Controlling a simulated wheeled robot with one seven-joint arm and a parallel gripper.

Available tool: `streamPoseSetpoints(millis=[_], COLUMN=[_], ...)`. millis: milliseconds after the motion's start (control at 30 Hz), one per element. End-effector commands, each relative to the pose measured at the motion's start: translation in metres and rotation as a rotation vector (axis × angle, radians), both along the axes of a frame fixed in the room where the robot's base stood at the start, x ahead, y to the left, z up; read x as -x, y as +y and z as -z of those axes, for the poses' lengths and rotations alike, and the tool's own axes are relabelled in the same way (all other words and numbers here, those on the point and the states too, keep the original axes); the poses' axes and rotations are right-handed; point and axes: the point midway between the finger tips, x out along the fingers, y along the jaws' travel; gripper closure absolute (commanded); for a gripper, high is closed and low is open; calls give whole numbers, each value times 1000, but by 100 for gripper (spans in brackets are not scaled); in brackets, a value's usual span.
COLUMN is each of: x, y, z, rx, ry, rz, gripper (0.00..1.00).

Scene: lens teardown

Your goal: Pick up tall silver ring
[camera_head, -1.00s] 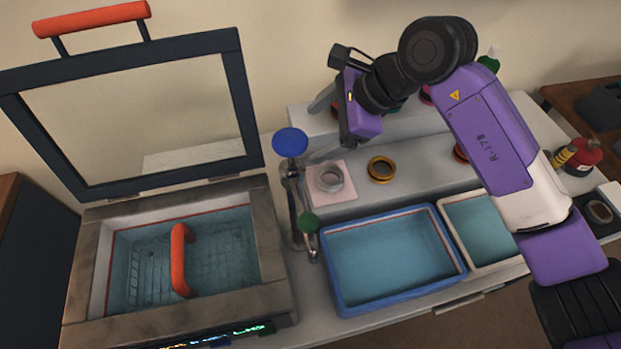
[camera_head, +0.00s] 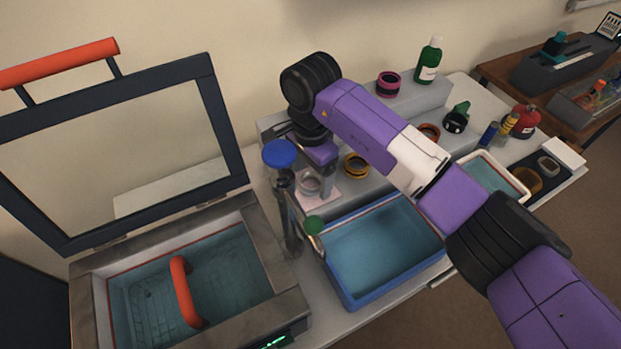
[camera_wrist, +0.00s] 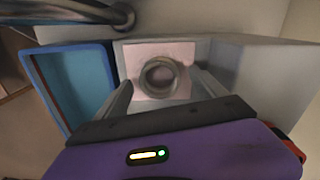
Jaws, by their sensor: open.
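The silver ring (camera_head: 309,184) stands on a pale pink square pad (camera_head: 327,199) on the bench, just right of the blue-topped tap. In the wrist view the silver ring (camera_wrist: 147,77) is near the middle, on the pink pad (camera_wrist: 131,57). My gripper (camera_head: 322,183) points down at the pad, and its purple body and a grey finger partly cover the area around the ring. In the wrist view its two grey fingers are spread, one to either side of the ring. The gripper is open and empty. I cannot tell the exact height of the fingertips.
The blue-topped tap (camera_head: 281,155) stands close on the left of my gripper. A blue tray (camera_head: 352,303) is in front. A yellow ring (camera_head: 357,166) lies to the right. An open-lidded basin (camera_head: 240,218) is at left. A grey raised shelf (camera_head: 418,101) runs behind.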

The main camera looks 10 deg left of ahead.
Motion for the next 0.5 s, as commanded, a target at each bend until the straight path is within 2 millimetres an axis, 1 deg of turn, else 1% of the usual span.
streamPoseSetpoints(millis=[100,333,367,500], x=[1,0,0,0], y=[0,0,0,0], z=[9,10,10,10], rx=[0,1,1,0], ry=[1,-1,-1,0], rz=[0,-1,-1,-1], gripper=[19,19,23,51])
